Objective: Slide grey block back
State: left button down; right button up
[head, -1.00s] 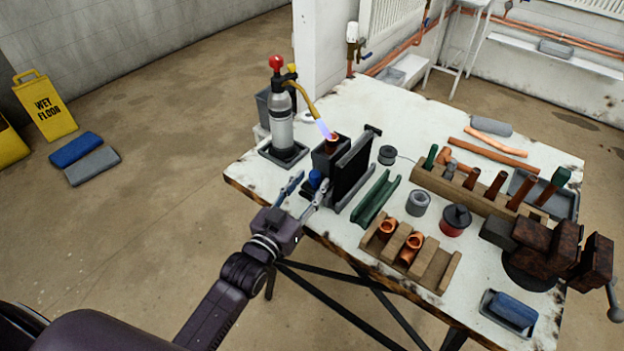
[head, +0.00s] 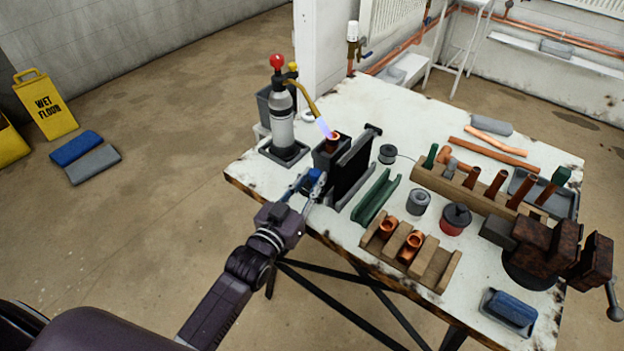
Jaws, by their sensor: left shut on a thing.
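The dark grey block (head: 326,158) stands at the left end of the bench, with an upright copper fitting (head: 333,138) in its top. A blue knob (head: 315,175) sits at its near side. My left gripper (head: 311,181) is shut on the blue knob, at the bench's near left edge. The link between knob and block is partly hidden by the fingers. The torch (head: 282,125) stands behind and to the left, its pale violet flame (head: 324,128) pointing at the copper fitting. My right gripper is not in view.
A black upright panel in a grey frame (head: 354,168) stands right beside the block. A green channel (head: 377,197) and a wooden rack with copper elbows (head: 430,262) are further right. A rusty vise (head: 545,250) fills the right end. The back left bench top is clear.

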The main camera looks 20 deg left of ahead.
aim_at(324, 168)
pick_arm(q)
jog(key=w, duration=0.1)
jog(key=w+d, duration=0.1)
jog(key=w, duration=0.2)
jog(key=shift+w+d+b, duration=0.35)
jog(key=shift+b, duration=0.05)
jog(key=shift+s, duration=0.1)
jog(key=c, duration=1.7)
grip_release()
jog(key=s, duration=0.4)
jog(key=s+a, duration=0.1)
jog(key=s, duration=0.3)
jog(key=s+a, duration=0.1)
jog(key=s, duration=0.2)
jog(key=shift+s+a, duration=0.2)
jog(key=shift+s, duration=0.2)
